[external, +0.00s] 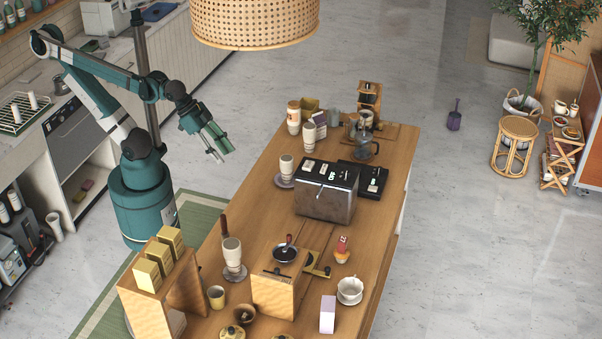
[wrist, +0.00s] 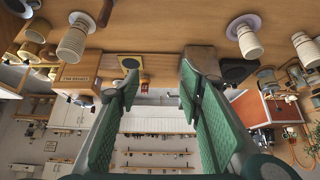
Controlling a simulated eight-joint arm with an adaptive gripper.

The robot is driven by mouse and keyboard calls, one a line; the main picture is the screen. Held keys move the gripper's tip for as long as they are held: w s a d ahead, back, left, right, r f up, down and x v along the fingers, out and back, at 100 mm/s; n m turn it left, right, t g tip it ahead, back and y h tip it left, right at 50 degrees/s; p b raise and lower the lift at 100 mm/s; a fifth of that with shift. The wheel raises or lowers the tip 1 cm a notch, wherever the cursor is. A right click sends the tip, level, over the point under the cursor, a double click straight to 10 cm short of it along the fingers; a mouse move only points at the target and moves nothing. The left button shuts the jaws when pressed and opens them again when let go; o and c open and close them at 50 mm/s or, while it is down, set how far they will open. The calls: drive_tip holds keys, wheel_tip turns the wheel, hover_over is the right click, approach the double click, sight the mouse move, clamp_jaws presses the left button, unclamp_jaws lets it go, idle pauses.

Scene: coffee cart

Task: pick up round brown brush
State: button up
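My gripper (external: 216,155) is in the air left of the wooden counter, with its fingers apart and nothing between them. In the wrist view the two green fingers (wrist: 159,82) are also spread and empty. A small round brown item (external: 244,314) lies at the counter's near end, well away from my gripper; I cannot tell for sure that it is the brush. A brown upright handle (external: 224,226) shows behind a ribbed cup, its lower end hidden.
The counter (external: 262,187) holds a ribbed cup (external: 232,252), a yellow cup (external: 216,297), a wooden box (external: 276,290) and a dark metal machine (external: 327,190). A wooden stand with yellow boxes (external: 172,239) rises at the near left. A woven lamp (external: 255,22) hangs above.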

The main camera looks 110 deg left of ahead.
drive_tip(key=shift+c, duration=0.2)
drive_tip(key=n+g+p, duration=0.5)
drive_tip(key=n+g, duration=0.2)
drive_tip(key=n, duration=1.1)
hover_over(223, 215)
drive_tip(key=shift+s+f, duration=0.1)
drive_tip(key=shift+f, duration=6.5)
drive_tip(key=shift+a+f, duration=0.1)
drive_tip(key=shift+f, duration=0.05)
drive_tip(key=shift+f, duration=1.15)
drive_tip(key=shift+f, duration=0.1)
drive_tip(key=shift+f, duration=2.5)
